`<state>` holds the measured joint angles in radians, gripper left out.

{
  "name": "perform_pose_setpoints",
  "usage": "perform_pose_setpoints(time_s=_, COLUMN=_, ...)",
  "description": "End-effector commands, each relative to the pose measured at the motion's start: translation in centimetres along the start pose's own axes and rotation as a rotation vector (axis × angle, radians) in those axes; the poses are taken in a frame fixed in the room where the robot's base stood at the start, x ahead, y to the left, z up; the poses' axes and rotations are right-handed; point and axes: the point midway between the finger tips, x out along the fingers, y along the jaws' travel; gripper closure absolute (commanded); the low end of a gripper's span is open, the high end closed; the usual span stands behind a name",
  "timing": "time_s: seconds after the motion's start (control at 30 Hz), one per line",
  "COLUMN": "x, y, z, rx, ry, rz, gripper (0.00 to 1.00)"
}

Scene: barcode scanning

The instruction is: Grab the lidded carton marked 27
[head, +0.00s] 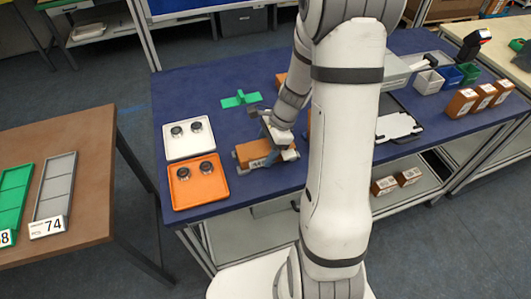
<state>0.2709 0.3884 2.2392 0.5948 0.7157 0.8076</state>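My gripper (279,141) is low over the blue table, at the right part of a brown-orange box (252,152). Its fingers seem to lie on either side of this box, but whether they touch it cannot be made out. The box has a pale label on its near side, with a mark too small to read. My arm hides part of the table behind and to the right. Several brown cartons (482,97) with white labels stand at the table's right end; their numbers are not readable, so I cannot tell which carton is marked 27.
A white tray (205,150) and an orange tray (183,196), each with two dark round parts, lie left of the box. A green part (240,99) lies behind. Small bins (428,83) stand right. Two cartons (384,186) sit on the lower shelf. A brown table (90,149) stands left.

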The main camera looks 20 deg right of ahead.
Motion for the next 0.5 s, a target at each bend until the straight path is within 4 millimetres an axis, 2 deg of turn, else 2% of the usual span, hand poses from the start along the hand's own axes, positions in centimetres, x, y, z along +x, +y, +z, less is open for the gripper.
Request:
perform_pose_setpoints(time_s=0.03, x=-0.01, y=0.0, z=0.0, rx=0.0, ry=0.0, rz=0.0, gripper=0.42)
perform_pose_setpoints(time_s=0.33, x=-0.02, y=0.0, z=0.0, rx=0.0, ry=0.0, rz=0.0, gripper=0.66)
perform_pose_setpoints(time_s=0.5, x=-0.05, y=-0.01, z=0.01, rx=0.0, ry=0.0, rz=0.0, gripper=0.66)
